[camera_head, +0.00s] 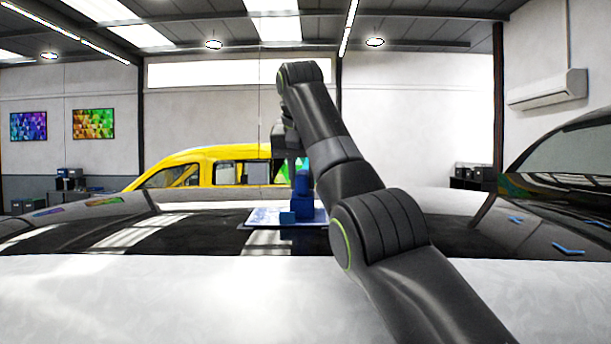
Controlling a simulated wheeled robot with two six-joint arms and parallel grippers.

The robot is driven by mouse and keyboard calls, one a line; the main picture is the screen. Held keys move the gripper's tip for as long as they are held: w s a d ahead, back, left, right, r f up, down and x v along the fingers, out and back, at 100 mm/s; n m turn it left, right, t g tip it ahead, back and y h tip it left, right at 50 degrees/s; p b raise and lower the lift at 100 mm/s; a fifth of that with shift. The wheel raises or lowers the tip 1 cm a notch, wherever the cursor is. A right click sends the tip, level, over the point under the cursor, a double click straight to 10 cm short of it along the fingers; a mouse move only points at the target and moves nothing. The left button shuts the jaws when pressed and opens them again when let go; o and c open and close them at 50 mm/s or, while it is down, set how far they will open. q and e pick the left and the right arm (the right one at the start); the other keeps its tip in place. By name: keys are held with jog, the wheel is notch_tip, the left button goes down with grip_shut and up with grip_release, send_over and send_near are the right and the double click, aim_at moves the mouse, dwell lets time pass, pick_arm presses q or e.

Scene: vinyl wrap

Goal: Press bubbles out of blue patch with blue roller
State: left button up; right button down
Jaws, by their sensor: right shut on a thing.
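My right gripper (292,163) points down over the dark glossy panel, partly hidden by my own arm. It is shut on a blue upright thing (303,184) that looks like the blue roller; its lower end is at or just above a thin pale-blue and white flat piece (262,216). Bubbles are too small to see. My left gripper is not in view.
A dark glossy car surface (190,235) with a pale front part (150,290) spreads before me. Blue strips (568,249) lie on it at the right, coloured pieces (104,201) at the left. A dark windscreen (560,150) rises at right. A yellow van (215,168) stands behind.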

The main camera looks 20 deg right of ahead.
jog(key=shift+w+a+p, duration=0.3)
jog(key=shift+a, duration=0.35)
jog(key=shift+w+a, duration=0.1)
jog(key=shift+a, duration=0.1)
jog(key=shift+w+a+p, duration=0.1)
jog(key=shift+a+p, duration=0.1)
jog(key=shift+p, duration=0.15)
jog(key=shift+w+a+p, duration=0.25)
jog(key=shift+a+p, duration=0.1)
jog(key=shift+a, duration=0.2)
jog(key=shift+w+a+f, duration=0.1)
jog(key=shift+a, duration=0.15)
